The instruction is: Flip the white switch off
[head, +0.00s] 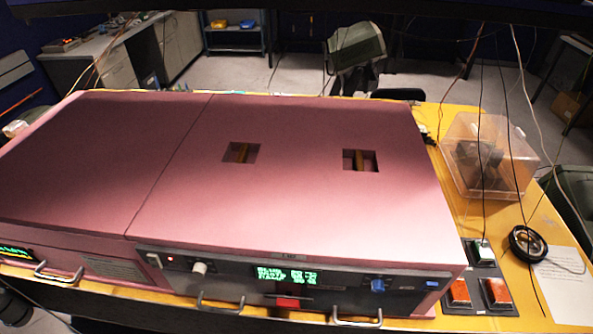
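A dark switch panel (478,276) lies on the yellow table at the right of the pink foam box, in the head view. At its top is a small switch with a whitish-green face (483,252). Two orange-red rocker switches, a left one (460,291) and a right one (497,292), sit below it. Neither of my grippers shows.
The pink foam box (290,130) fills most of the table, with two square holes in its top. Metal handles stick out at its front. A clear plastic bin (490,155), a black cable coil (527,243) and a white sheet (565,285) lie at the right. Thin cables hang over the panel.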

